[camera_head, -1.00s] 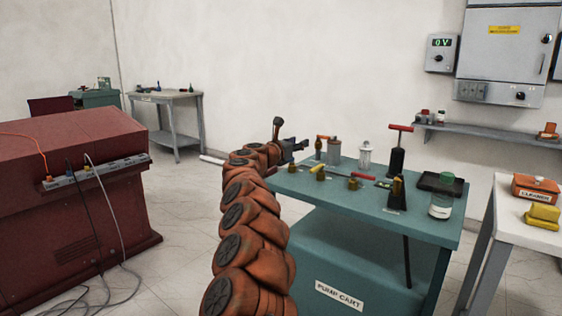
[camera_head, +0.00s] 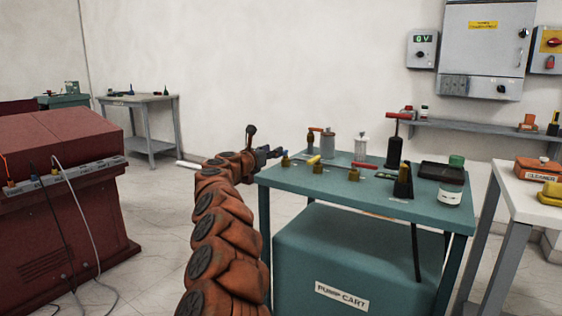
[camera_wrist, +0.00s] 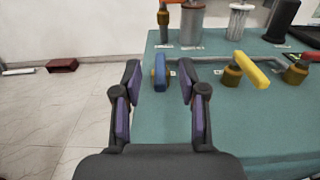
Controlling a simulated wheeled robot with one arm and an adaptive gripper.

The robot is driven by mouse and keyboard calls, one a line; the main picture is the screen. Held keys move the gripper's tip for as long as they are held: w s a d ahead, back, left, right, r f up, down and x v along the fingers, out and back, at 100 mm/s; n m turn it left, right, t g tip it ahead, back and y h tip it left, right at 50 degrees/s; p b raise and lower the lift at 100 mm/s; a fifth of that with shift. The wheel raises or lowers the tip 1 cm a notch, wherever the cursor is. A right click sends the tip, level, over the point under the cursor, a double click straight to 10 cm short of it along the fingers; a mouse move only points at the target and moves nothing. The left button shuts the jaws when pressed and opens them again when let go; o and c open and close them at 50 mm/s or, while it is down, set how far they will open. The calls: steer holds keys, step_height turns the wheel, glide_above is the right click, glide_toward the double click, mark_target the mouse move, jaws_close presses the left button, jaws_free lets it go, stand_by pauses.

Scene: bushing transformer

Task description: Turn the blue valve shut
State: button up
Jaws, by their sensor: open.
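The blue valve (camera_wrist: 160,70) stands on the near-left part of the pump cart top (camera_wrist: 205,120). Its blue handle points away from me in the wrist view, on a brass body. In the head view the blue valve (camera_head: 285,157) is small, just right of my gripper. My gripper (camera_wrist: 160,70) is open, one finger on each side of the blue handle. Gaps show on both sides; I cannot tell the height difference. A yellow-handled valve (camera_wrist: 249,70) sits to the right. A red-handled valve (camera_wrist: 309,58) is further right.
Behind the valves stand an orange-handled fitting (camera_wrist: 163,22), a grey cylinder (camera_wrist: 191,22) and a clear filter jar (camera_wrist: 240,20). A tall red-handled pump (camera_head: 396,140) and a white jar (camera_head: 452,187) stand further right. Floor is open left of the cart.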

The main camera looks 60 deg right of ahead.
step_height(320, 180, down, 3)
steer(key=shift+r+b, duration=0.15)
steer(key=shift+b, duration=0.75)
steer(key=shift+d+r+p, duration=0.2)
steer(key=shift+d+p, duration=0.45)
steer(key=shift+d, duration=1.1)
steer(key=shift+w+d+f+p, duration=0.1)
steer(key=shift+d+p, duration=0.25)
steer(key=shift+d, duration=0.75)
steer(key=shift+w+d+f+p, duration=0.1)
steer(key=shift+d+p, duration=0.25)
steer(key=shift+d, duration=0.7)
jaws_close()
